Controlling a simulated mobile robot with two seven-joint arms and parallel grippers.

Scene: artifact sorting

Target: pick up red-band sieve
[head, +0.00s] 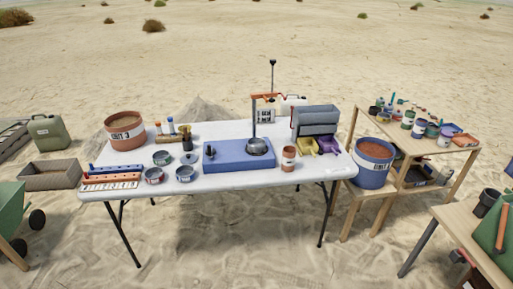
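Several small round grey sieves stand on the left part of the white folding table (230,183). The front left one, with a reddish band, looks like the red-band sieve (154,176). A sieve with a bluish band (185,174) stands to its right. A sieve with a greenish band (162,158) stands behind it. The bands are small and hard to read at this distance. Neither of my grippers is in view, and nothing touches the sieves.
A blue and an orange rack (112,179) lie left of the sieves. A large orange-brown bucket (125,131) stands behind them. A blue device with a post (232,157) is to the right. Sand in front of the table is clear; a wooden shelf (415,140) stands at right.

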